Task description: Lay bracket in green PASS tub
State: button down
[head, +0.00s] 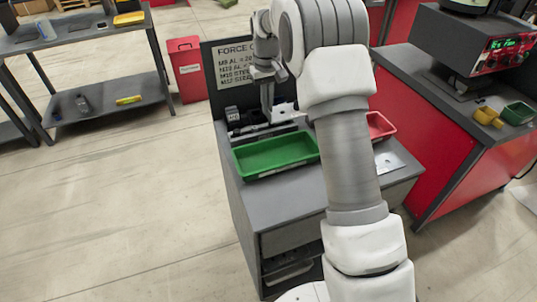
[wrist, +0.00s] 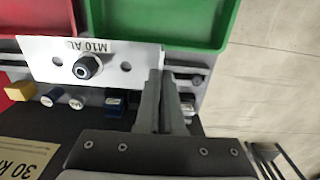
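The bracket (wrist: 115,72) is a pale metal plate marked M10 AL, with a dark bolt through it and holes at its sides. In the wrist view my gripper (wrist: 161,80) has its fingers close together at the bracket's right end, seemingly shut on its upright edge. In the head view my gripper (head: 268,116) points down behind the green tub, with the bracket (head: 284,110) beside its fingertips. The green tub (head: 278,174) stands empty on the bench; it also shows at the top of the wrist view (wrist: 226,28). Clearance under the bracket is unclear.
A red tub (head: 381,125) stands right of the green one, partly behind my arm. A flat metal plate (head: 389,162) lies on the bench (head: 268,198). A dark sign board (head: 234,68) stands behind. Small blue and yellow parts (wrist: 75,102) lie near the bracket.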

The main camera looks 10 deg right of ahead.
jog(key=shift+s+a+f+b, duration=0.35)
jog(key=shift+s+a+f, duration=1)
jog(key=shift+f, duration=0.45)
jog(key=shift+s+a+f+b, duration=0.35)
jog(key=shift+s+a+f, duration=1)
jog(key=shift+f, duration=0.45)
jog(key=shift+s+a+f+b, duration=0.35)
jog(key=shift+s+a+f, duration=0.85)
jog(key=shift+s+f, duration=0.45)
jog(key=shift+w+f, duration=0.15)
jog(key=shift+f, duration=0.05)
jog(key=shift+f+b, duration=0.4)
jog(key=shift+f, duration=0.2)
jog(key=c, duration=1.5)
grip_release()
jog(key=shift+o, duration=0.9)
notch_tip(320, 180, up, 14)
jog(key=p, duration=0.2)
jog(key=shift+f, duration=0.25)
